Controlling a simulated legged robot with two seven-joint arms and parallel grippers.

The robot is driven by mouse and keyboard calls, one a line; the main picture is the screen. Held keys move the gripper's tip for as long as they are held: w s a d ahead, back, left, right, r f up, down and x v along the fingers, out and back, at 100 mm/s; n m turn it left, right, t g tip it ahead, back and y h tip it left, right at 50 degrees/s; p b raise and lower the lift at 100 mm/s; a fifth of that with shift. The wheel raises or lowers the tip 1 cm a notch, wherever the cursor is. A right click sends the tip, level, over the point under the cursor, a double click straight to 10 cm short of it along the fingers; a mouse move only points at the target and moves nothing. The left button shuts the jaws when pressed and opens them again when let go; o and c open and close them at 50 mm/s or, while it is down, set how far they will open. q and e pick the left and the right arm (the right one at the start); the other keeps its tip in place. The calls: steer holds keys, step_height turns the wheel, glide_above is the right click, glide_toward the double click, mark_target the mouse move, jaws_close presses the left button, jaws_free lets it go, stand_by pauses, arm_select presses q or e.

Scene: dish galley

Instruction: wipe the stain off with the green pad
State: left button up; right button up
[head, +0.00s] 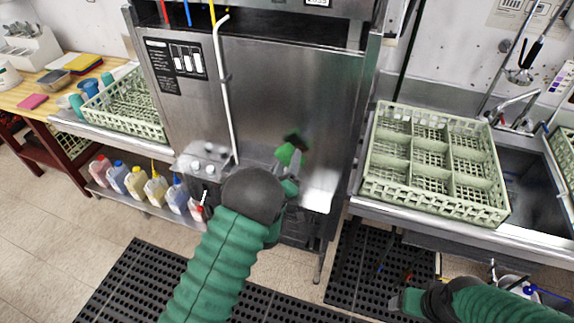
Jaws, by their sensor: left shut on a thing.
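My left gripper (284,173) is shut on the green pad (287,154) in front of the steel dishwasher front (290,90). A dark brown patch (296,140), which looks like the stain, shows just above and right of the pad. I cannot tell whether the pad touches the steel. The gripper hides part of the pad and the lower door. My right gripper (398,302) is low at the right, over the black floor mat, away from the dishwasher. Its fingers are too small to tell whether they are open.
A pale green compartment rack (372,186) stands on the right counter beside a sink (535,190). Another rack (128,105) is on the left counter. Several bottles (135,183) line a low shelf. A white vertical pipe (226,100) runs down the dishwasher front, left of the pad.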

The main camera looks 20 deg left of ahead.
arm_select(q)
steer(key=shift+w+f, duration=0.2)
steer(key=shift+w, duration=0.05)
steer(key=shift+s+r, duration=0.1)
steer(key=shift+w, duration=0.2)
steer(key=shift+w+b, duration=0.3)
steer(key=shift+w, duration=0.4)
